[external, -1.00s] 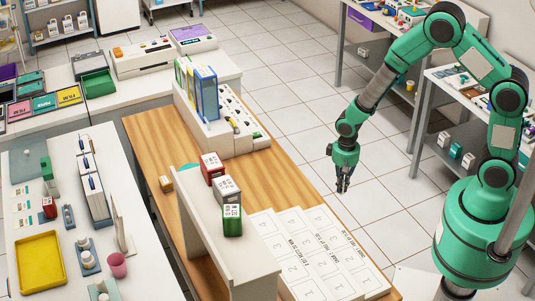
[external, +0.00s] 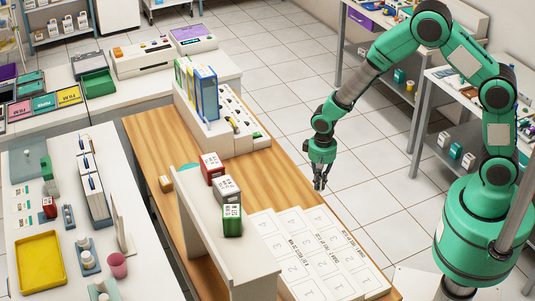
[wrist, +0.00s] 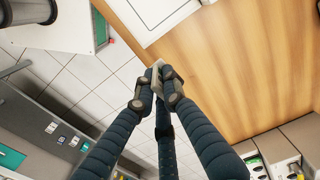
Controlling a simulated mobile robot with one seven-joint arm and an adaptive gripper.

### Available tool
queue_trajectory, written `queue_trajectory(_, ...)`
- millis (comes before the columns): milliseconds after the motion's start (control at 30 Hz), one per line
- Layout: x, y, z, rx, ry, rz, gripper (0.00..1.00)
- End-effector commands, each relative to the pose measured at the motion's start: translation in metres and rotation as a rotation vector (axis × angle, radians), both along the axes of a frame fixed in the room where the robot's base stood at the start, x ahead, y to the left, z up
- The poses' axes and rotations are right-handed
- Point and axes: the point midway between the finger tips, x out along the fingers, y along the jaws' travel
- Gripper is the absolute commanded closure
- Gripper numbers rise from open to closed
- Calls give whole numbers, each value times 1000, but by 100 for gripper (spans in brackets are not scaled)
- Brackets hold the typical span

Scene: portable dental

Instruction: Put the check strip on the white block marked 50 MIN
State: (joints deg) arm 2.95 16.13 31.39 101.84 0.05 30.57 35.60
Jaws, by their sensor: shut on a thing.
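My gripper (external: 320,183) hangs over the right edge of the wooden table. In the wrist view my gripper (wrist: 156,88) has its fingers closed together on a small pale strip (wrist: 157,72), most of it hidden between the fingertips; I take it to be the check strip. On the raised white shelf stand a red block (external: 212,169), a greyish-white block (external: 228,190) and a green block (external: 232,220) in a row. Their small print is too small to read, so I cannot confirm the 50 MIN mark. My gripper is to the right of these blocks, apart from them.
The wooden table (external: 285,190) has free room between shelf and gripper. White numbered sheets (external: 318,250) lie at its near right. Blue and yellow binders (external: 203,92) stand on a white unit (external: 237,128) at the far end. A small orange block (external: 166,184) sits left of the shelf.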

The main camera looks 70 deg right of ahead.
Motion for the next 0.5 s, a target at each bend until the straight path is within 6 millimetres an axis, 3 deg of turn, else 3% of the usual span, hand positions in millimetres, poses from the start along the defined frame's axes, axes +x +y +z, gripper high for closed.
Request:
queue_trajectory(200, 48, 36, 17, 1, -1, -31, 100)
queue_trajectory(500, 103, 91, 35, 2, -1, -77, 100)
